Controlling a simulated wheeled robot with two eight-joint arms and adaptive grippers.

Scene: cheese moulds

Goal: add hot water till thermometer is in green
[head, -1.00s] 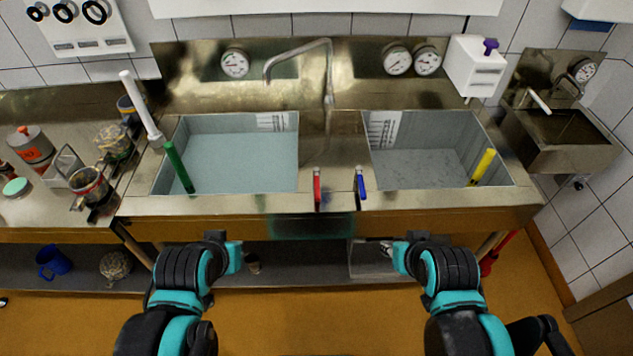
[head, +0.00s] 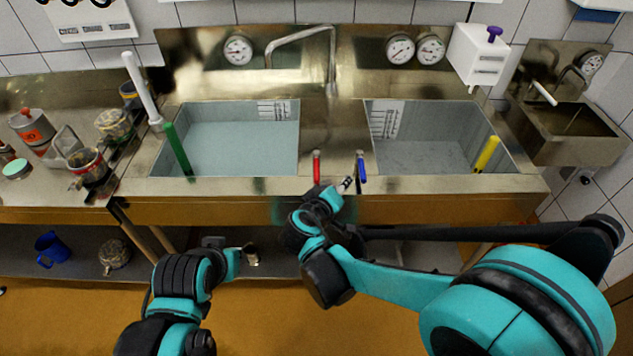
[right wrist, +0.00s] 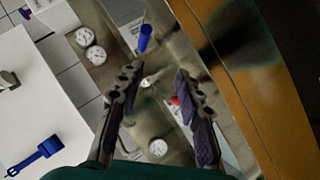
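The red lever (head: 316,167) and blue lever (head: 361,168) stand on the front ledge between two basins. My right gripper (head: 346,184) is at the ledge just below and between them. In the right wrist view my right gripper (right wrist: 155,92) is open and empty; the red lever (right wrist: 174,100) shows by one finger and the blue lever (right wrist: 145,38) lies beyond. The left basin (head: 240,145) looks filled with water under the spout (head: 269,55). Round dials hang at the left (head: 238,50) and right (head: 400,48); their readings are too small. My left gripper (head: 238,257) is low; its fingers are unclear.
A green rod (head: 178,149) stands in the left basin and a yellow one (head: 487,153) in the right basin (head: 425,156). Jars (head: 88,167) crowd the left counter. A small sink (head: 567,125) is at right. The ledge edge lies before my right gripper.

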